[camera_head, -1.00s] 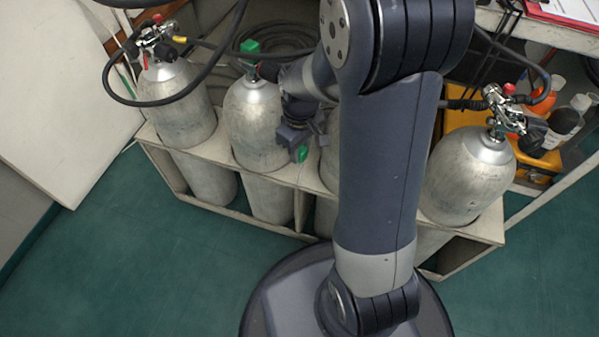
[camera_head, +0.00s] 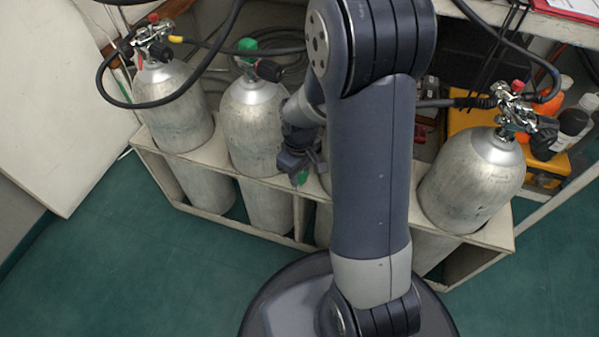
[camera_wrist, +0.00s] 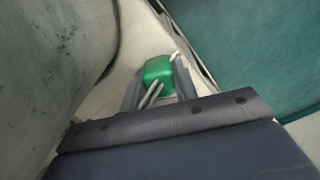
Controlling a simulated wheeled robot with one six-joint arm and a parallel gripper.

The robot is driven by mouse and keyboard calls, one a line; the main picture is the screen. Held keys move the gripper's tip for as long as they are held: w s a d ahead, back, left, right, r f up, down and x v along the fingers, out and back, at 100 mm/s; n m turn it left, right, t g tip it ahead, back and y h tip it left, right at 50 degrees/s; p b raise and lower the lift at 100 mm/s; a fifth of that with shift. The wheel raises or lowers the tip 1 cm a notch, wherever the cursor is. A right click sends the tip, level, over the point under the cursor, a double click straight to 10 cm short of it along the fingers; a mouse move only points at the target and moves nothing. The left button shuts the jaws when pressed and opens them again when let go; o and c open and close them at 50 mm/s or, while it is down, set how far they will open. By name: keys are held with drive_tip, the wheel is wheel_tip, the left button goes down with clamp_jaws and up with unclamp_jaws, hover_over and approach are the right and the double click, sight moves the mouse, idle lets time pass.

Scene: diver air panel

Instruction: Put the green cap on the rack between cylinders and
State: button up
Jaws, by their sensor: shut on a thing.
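The green cap (camera_wrist: 157,73) is between the fingers of my gripper (camera_wrist: 160,88) in the wrist view. My gripper is shut on the cap, low at the rack (camera_head: 228,162) and just right of the second cylinder from the left (camera_head: 252,130). I cannot tell whether the cap touches the rack top. A grey cylinder wall (camera_wrist: 50,60) fills the left of the wrist view. My arm hides the cylinder to the right of the gripper.
The leftmost cylinder (camera_head: 172,110) and the rightmost cylinder (camera_head: 470,185) stand in the rack with valves and black hoses. A green knob (camera_head: 247,44) tops the second cylinder. Orange and white bottles (camera_head: 575,120) stand at right. Green floor (camera_head: 130,250) is clear in front.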

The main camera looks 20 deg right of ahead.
drive_tip(key=o, duration=0.9)
drive_tip(key=shift+o, duration=0.2)
wheel_tip(320, 180, up, 12)
drive_tip(key=p, duration=0.6)
drive_tip(key=shift+r, duration=0.1)
